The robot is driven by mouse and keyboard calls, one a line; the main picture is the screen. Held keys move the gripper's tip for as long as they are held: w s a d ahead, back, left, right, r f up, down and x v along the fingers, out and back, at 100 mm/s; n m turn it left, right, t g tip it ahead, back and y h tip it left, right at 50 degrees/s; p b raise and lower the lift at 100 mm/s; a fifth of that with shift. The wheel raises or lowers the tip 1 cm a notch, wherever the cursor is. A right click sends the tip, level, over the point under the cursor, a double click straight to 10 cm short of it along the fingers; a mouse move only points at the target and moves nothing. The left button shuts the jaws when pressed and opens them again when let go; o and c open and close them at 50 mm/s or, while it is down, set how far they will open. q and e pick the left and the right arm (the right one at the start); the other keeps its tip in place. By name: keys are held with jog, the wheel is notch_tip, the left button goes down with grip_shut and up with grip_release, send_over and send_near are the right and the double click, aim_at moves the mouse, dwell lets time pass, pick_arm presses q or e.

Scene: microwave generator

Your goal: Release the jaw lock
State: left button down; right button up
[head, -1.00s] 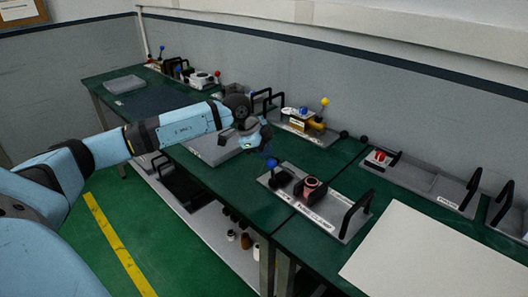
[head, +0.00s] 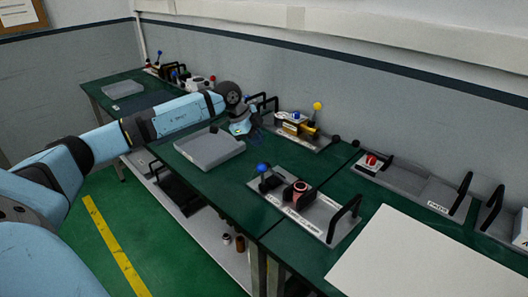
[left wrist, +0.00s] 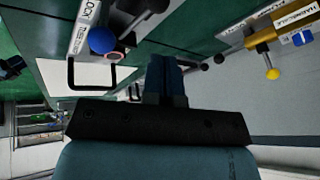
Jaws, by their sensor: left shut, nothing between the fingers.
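A grey panel (head: 325,222) with a black handle carries a blue ball knob (head: 263,168) and a copper-coloured ring clamp (head: 298,192) in a dark mount. My right gripper is not in view.
A grey tray (head: 210,150) lies left of the panel. Behind stands a yellow unit (head: 296,122) with a yellow ball knob (head: 318,106). A panel with a red button (head: 371,160) and a white sheet (head: 415,262) are to the right. Green bench shows between them.

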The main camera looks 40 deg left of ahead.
pick_arm(q)
jog(key=w+v, duration=0.1)
jog(key=v, duration=0.7)
jog(key=shift+a+r, duration=0.25)
jog(key=shift+w, duration=0.1)
